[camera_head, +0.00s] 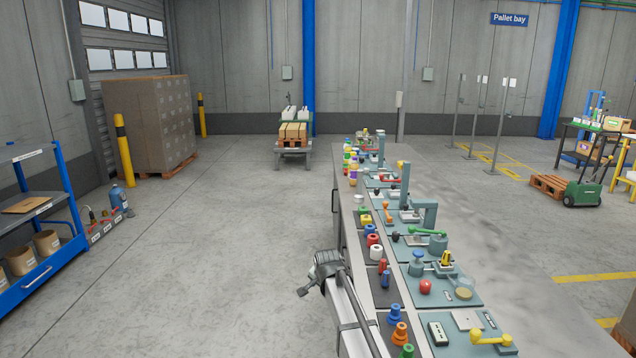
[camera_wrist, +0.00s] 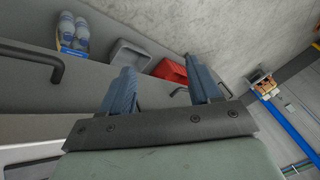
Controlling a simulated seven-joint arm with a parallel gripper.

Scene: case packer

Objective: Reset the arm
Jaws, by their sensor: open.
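My gripper (camera_wrist: 160,68) shows in the wrist view with its two blue ribbed fingers spread apart. Nothing is between them, and they touch nothing that I can see. Beyond the fingertips are a red bin (camera_wrist: 170,70) and a grey bin (camera_wrist: 128,54). In the head view a grey jointed mechanism stands at the left side of the long bench (camera_head: 352,238), seemingly part of my arm; the fingers cannot be made out there.
The bench carries several teal fixture boards, coloured knobs (camera_head: 399,332) and a green lever (camera_head: 428,231). A blue shelf (camera_head: 60,205) stands far left, a pallet of cartons (camera_head: 150,118) behind it. The floor left of the bench is clear. A dark handle (camera_wrist: 40,60) shows in the wrist view.

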